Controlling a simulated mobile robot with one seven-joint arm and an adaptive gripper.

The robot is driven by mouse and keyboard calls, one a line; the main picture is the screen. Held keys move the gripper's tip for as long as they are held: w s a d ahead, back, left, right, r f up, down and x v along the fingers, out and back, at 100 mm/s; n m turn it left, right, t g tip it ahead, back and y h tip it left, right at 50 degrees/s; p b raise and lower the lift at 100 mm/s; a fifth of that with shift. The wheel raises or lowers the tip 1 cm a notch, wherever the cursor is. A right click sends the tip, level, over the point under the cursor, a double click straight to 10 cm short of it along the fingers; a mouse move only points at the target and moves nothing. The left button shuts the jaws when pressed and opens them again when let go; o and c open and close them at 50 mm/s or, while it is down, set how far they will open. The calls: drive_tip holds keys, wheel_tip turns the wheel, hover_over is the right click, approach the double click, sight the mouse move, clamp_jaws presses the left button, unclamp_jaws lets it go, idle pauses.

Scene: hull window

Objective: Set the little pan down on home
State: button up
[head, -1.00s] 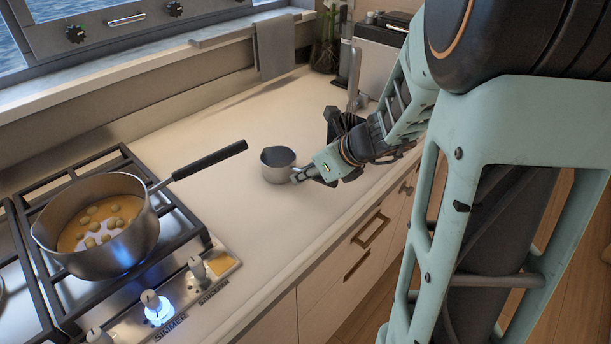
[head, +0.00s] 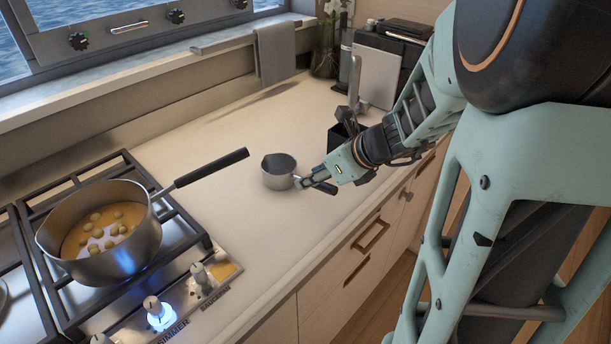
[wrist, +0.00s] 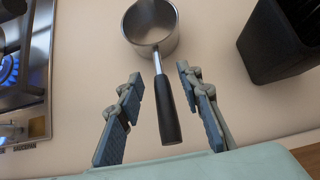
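The little pan (head: 279,171) is a small grey metal pan with a black handle (wrist: 168,112). It stands upright on the pale counter, right of the stove. My gripper (head: 312,180) is at its handle side. In the wrist view my gripper (wrist: 160,74) has its two fingers spread, one on each side of the handle, with gaps on both sides. The inside of the little pan (wrist: 150,22) looks empty. No spot marked home can be made out.
A larger saucepan (head: 138,250) with orange liquid and pale round pieces sits on the stove grate (head: 190,233), its handle reaching over the counter. A knob (head: 157,312) glows blue. A black box (wrist: 283,40) stands right of the pan.

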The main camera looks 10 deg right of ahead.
drive_tip(key=p+v, duration=0.1)
drive_tip(key=v, duration=0.7)
drive_tip(key=shift+s+r+p, duration=0.1)
drive_tip(key=shift+r+p, duration=0.05)
drive_tip(key=shift+p, duration=0.25)
idle(0.6)
